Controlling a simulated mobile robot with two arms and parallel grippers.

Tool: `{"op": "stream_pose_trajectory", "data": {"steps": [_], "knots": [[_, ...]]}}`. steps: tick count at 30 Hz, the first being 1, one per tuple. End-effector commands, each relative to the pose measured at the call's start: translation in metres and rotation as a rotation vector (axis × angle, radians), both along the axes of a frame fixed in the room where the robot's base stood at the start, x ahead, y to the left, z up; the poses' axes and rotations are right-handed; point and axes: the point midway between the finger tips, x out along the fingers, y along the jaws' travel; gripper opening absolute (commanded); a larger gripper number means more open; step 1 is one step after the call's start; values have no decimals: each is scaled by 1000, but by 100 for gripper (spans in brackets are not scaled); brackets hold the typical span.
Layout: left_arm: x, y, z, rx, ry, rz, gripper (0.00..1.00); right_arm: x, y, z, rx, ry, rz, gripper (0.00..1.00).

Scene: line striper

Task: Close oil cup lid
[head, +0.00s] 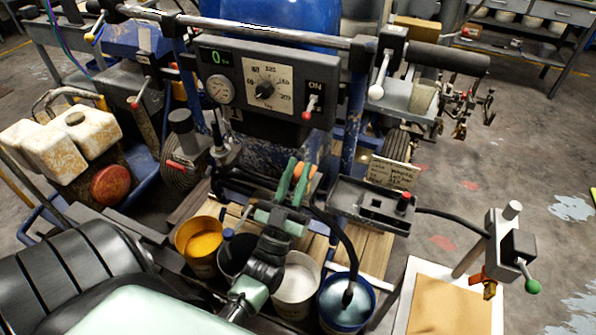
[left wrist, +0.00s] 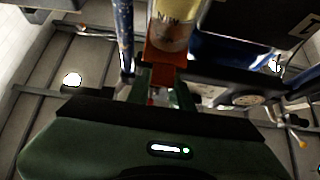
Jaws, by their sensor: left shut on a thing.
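My left gripper (head: 298,182) reaches in from the bottom, its green fingers pointing up below the control panel. An orange-red part (head: 312,174) shows at its fingertips. In the left wrist view the fingers (left wrist: 164,90) are shut on this orange-red part (left wrist: 163,60), which looks like the oil cup lid. A yellowish, clear cup (left wrist: 177,22) with a printed label stands just beyond it, touching or nearly so. The fingers and the striper's frame hide the cup in the head view. I cannot tell how far the lid stands open. My right gripper is out of view.
The panel (head: 262,92) with gauge and dial hangs above the gripper. Several paint buckets, among them a yellow one (head: 198,248) and a blue one (head: 345,305), stand below. A black hose (head: 340,238) runs close at the right.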

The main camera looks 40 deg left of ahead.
Motion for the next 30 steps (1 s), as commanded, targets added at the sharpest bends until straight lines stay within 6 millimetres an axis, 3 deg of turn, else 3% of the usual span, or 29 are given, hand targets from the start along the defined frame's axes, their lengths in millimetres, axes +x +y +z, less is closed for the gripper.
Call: {"op": "stream_pose_trajectory", "data": {"steps": [22,23,24,30], "knots": [[-2,-1,-2,-1,3,0,0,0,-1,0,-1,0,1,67],[-2,-1,-2,-1,3,0,30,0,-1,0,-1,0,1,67],[-1,-1,-2,-1,3,0,41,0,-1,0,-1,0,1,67],[-1,0,-1,0,2,0,44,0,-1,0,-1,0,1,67]]}}
